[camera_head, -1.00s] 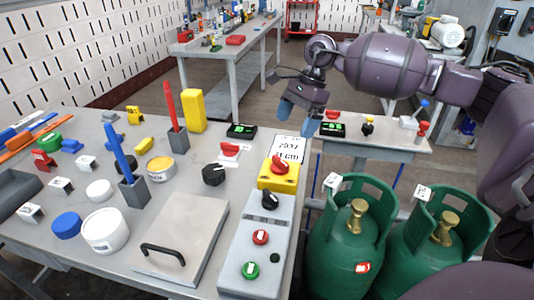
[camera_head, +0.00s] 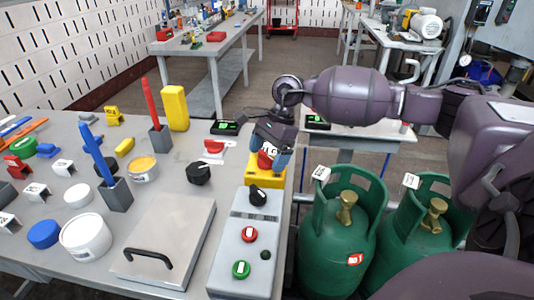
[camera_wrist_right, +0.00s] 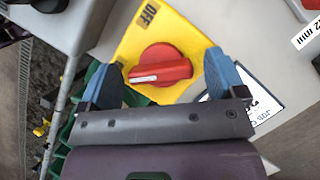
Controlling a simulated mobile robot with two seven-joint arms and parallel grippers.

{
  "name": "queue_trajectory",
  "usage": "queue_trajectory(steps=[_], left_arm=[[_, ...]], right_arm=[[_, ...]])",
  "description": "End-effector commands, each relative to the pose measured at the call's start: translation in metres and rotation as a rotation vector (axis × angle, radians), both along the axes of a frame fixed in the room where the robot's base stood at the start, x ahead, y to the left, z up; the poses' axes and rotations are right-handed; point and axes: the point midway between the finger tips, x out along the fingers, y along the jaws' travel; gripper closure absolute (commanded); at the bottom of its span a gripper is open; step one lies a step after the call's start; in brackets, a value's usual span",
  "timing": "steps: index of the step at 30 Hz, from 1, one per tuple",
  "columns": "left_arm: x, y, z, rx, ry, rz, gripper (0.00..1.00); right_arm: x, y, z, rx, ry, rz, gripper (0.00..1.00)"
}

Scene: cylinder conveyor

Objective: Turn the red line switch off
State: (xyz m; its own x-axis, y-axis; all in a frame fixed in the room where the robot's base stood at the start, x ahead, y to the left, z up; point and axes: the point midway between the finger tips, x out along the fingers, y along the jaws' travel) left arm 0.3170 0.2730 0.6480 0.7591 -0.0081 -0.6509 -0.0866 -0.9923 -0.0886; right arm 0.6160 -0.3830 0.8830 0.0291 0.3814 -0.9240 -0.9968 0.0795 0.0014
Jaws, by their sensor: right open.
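The red line switch is a red rotary knob (camera_wrist_right: 160,66) on a yellow box (camera_wrist_right: 180,28). In the head view the yellow box (camera_head: 264,176) stands at the table's right edge, and the red knob is mostly hidden by my right gripper. My right gripper (camera_head: 269,158) is at the knob from above. In the right wrist view its blue fingers (camera_wrist_right: 163,68) are open, one on each side of the knob, with visible gaps. The knob's white mark points left in that view; a printed OFF label (camera_wrist_right: 149,13) lies near the box edge. My left gripper is not in view.
A grey control box (camera_head: 246,235) with a black knob and red and green buttons stands in front. A smaller red switch (camera_head: 214,147) and a black knob (camera_head: 199,172) lie to the left. Green gas cylinders (camera_head: 334,235) stand right of the table.

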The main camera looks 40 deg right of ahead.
Motion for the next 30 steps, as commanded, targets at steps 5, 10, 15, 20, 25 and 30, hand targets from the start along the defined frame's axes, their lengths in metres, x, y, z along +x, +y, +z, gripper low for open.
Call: queue_trajectory(steps=[5,10,15,20,25,30], left_arm=[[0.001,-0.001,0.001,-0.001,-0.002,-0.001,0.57],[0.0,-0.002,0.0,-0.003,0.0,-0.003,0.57],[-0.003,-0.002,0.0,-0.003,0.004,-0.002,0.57],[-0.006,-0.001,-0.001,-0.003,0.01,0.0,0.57],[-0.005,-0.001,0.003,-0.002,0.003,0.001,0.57],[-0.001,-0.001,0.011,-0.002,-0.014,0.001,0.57]], right_arm=[[0.0,0.0,0.0,0.0,0.0,0.0,0.11],[0.0,0.0,0.0,0.0,0.0,0.0,0.34],[0.0,0.0,0.0,0.0,0.0,0.0,0.6],[0.0,0.0,0.001,0.0,0.0,-0.007,0.6],[0.0,0.0,0.002,0.001,-0.002,-0.046,0.6],[-0.001,0.0,0.004,0.0,-0.005,-0.139,0.6]])
